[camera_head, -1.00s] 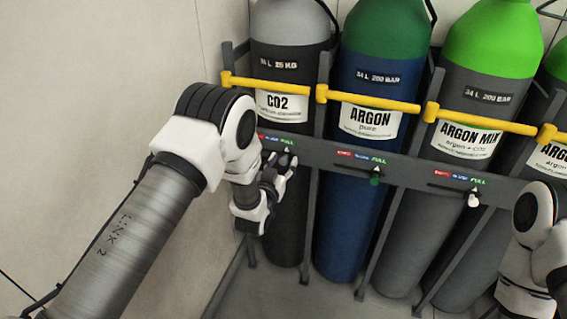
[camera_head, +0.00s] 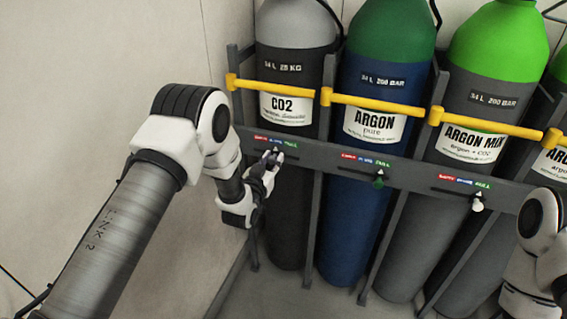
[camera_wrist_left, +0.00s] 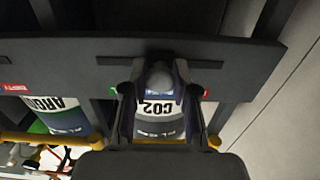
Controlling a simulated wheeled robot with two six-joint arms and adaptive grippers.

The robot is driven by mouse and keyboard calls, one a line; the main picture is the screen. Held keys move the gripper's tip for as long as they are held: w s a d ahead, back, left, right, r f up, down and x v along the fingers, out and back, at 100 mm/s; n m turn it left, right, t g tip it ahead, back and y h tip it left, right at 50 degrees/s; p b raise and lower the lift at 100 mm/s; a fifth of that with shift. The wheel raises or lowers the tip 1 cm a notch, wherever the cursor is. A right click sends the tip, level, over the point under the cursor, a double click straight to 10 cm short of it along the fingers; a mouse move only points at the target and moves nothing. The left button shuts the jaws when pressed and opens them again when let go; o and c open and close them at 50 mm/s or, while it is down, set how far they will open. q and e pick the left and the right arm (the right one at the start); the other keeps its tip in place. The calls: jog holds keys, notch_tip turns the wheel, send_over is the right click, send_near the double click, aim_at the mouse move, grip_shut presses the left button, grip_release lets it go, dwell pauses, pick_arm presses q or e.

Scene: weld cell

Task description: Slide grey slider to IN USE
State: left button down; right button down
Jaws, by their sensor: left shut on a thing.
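The grey slider (camera_wrist_left: 160,76) sits on the rail in front of the CO2 cylinder (camera_head: 290,62). In the left wrist view its round knob is between the two fingers, with slot showing on both sides. My left gripper (camera_head: 272,160) is shut on it. In the head view the fingers mostly hide the knob. They are at about the middle of the slot, under the blue part of the EMPTY / IN USE / FULL label (camera_head: 276,142). The exact slider position under the label is hard to read. My right arm shows at the right edge, but its gripper is out of view.
The dark rail (camera_head: 330,160) runs across several gas cylinders. A green slider (camera_head: 379,182) and a white slider (camera_head: 477,204) sit on it to the right. Yellow bars (camera_head: 375,103) cross the cylinders above. A wall (camera_head: 110,80) stands at the left.

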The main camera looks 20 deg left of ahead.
pick_arm(q)
jog(key=c, duration=1)
grip_release()
jog(key=shift+o, duration=0.2)
jog(key=s, duration=1.2)
jog(key=shift+a, duration=0.2)
